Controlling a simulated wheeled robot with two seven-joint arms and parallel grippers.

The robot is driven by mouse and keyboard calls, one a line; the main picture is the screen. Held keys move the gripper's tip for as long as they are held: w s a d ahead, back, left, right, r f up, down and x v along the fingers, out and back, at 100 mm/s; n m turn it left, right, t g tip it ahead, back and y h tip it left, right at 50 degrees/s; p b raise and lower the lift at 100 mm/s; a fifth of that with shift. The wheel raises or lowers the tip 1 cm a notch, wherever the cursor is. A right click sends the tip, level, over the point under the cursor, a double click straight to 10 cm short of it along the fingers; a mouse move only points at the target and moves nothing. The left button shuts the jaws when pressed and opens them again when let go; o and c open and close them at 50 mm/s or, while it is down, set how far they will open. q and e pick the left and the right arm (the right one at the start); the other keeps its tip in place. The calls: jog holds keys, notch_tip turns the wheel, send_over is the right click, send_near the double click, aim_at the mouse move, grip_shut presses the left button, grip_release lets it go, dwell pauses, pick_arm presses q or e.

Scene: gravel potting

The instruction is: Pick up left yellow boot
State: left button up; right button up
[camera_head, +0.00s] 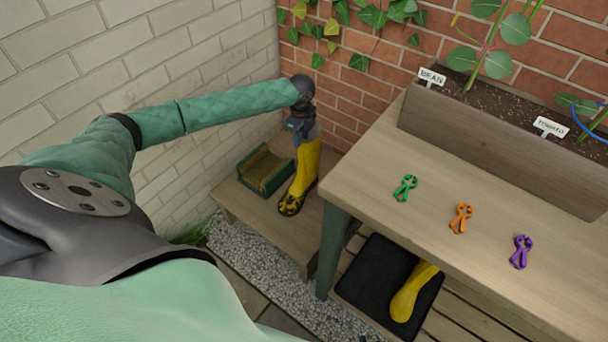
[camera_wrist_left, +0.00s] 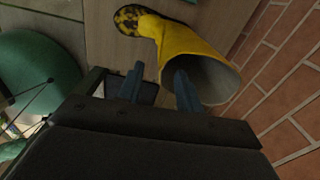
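The left yellow boot (camera_head: 306,170) stands upright on a low wooden bench, with dark blotches on its foot. My left gripper (camera_head: 303,138) is at the top of its shaft. In the left wrist view the boot (camera_wrist_left: 195,45) shows with its hollow opening towards the camera. The two fingers of the left gripper (camera_wrist_left: 158,90) are apart; one overlaps the boot's rim, the other is beside it. I cannot tell whether they touch the boot. A second yellow boot (camera_head: 408,295) is under the table, partly hidden by it. My right gripper is not in view.
The bench (camera_head: 262,217) holds a green-framed boot brush (camera_head: 265,170) left of the boot. Brick walls stand close behind and left. The table (camera_head: 375,165) at right carries clips and a planter (camera_head: 500,140). A black mat (camera_head: 365,275) lies below it.

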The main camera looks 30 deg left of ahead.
aim_at(302, 146)
pick_arm(q)
jog(key=shift+f, duration=2.6)
grip_shut()
